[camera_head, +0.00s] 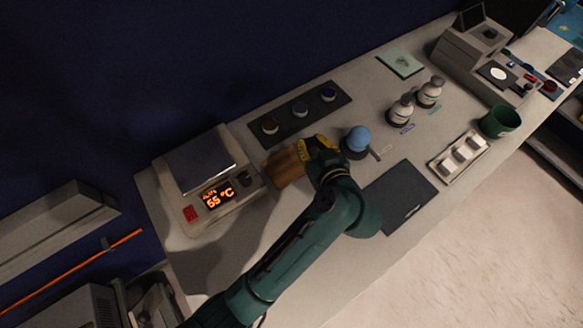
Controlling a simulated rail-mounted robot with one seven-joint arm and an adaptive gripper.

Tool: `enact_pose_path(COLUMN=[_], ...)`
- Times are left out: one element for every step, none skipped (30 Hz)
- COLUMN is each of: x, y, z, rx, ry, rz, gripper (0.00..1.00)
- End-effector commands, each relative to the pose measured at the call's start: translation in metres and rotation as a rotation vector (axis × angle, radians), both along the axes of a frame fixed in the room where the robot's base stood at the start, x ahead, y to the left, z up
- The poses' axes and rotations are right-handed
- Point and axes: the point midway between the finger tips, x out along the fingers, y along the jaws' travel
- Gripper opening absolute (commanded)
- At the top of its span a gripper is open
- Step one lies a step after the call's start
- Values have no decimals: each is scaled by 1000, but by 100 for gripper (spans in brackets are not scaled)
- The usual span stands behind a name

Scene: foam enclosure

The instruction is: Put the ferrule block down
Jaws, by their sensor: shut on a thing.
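A brown, ribbed block (282,168), which I take to be the ferrule block, is at the end of my gripper (303,158). My gripper is shut on it, with its fingers partly hidden by the block and the wrist. The block shows just right of the heating device. I cannot tell whether its underside touches the bench (335,255) or hangs a little above it.
A heater (230,212) with a lit "55 °C" display stands left of the block. A dark strip with several round-topped pots (300,110) lies behind. A blue ball-topped item (357,139) is close right of my gripper. A dark mat (402,195) lies clear at right.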

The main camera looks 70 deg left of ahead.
Motion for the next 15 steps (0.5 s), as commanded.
enact_pose_path(x=[-14,-22,-31,-36,-41,-46,-48,-49,-50,-50,-50,-49,-49,-49,-49], y=[16,22,29,32,35,38,38,39,39,39,38,38,39,38,38], z=[0,2,5,6,8,8,6,2,-6,-12,-18,-26,-30,-34,-39], rx=[3,2,1,0,0,-1,-2,-3,-3,-3,-4,-3,-3,-2,-2], ry=[-6,-4,-3,-2,-2,0,2,4,6,7,7,7,5,6,5], rz=[89,135,186,217,244,268,278,285,287,287,286,286,285,284,283], gripper=[0,0,0,0,0,0,0,0,0,0,0,0,0,0,0])
